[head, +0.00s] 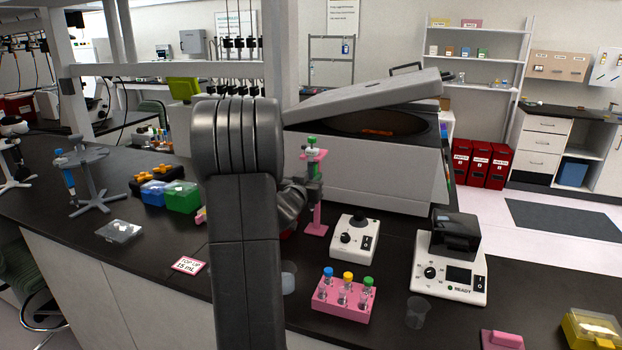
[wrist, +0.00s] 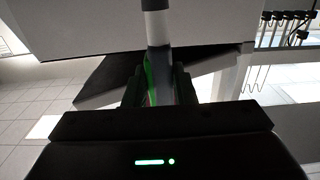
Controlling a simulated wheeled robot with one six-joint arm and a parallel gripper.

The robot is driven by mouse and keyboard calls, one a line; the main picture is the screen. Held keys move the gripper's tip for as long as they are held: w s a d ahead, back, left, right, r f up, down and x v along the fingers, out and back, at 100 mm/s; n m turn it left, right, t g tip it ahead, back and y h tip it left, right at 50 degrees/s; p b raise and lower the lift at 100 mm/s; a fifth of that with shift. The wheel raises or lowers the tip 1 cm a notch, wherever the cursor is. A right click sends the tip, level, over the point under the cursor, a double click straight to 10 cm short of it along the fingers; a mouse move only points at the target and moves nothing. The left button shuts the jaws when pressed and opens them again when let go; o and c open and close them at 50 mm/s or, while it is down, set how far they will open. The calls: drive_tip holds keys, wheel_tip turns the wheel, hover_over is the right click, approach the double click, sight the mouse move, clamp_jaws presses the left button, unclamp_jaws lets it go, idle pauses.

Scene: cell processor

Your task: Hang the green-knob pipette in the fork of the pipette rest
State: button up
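The green-knob pipette (head: 313,146) stands about upright in the head view, just right of my arm. My gripper (head: 312,188) is at its lower body, partly hidden by my arm. In the wrist view, my gripper (wrist: 158,88) has its dark fingers closed on both sides of the pipette's grey shaft (wrist: 159,62), with a green strip beside it. A pink stand (head: 316,229) with a pink top piece, apparently the pipette rest, is right at the pipette. The pipette overlaps the pink top in view; I cannot tell whether it sits in the fork.
A large centrifuge with a raised lid (head: 370,170) stands behind. A white joystick box (head: 354,238), a pink vial rack (head: 343,299) and a READY device (head: 449,258) are to the right. A grey stand (head: 95,190) with a blue pipette is at left.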

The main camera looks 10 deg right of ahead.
drive_tip(key=o, duration=0.5)
drive_tip(key=b+v, duration=0.2)
drive_tip(key=v, duration=1.1)
drive_tip(key=shift+s+a, duration=0.25)
drive_tip(key=shift+s, duration=0.1)
drive_tip(key=p+x, duration=0.2)
drive_tip(key=x, duration=1.2)
drive_tip(key=shift+r, duration=0.15)
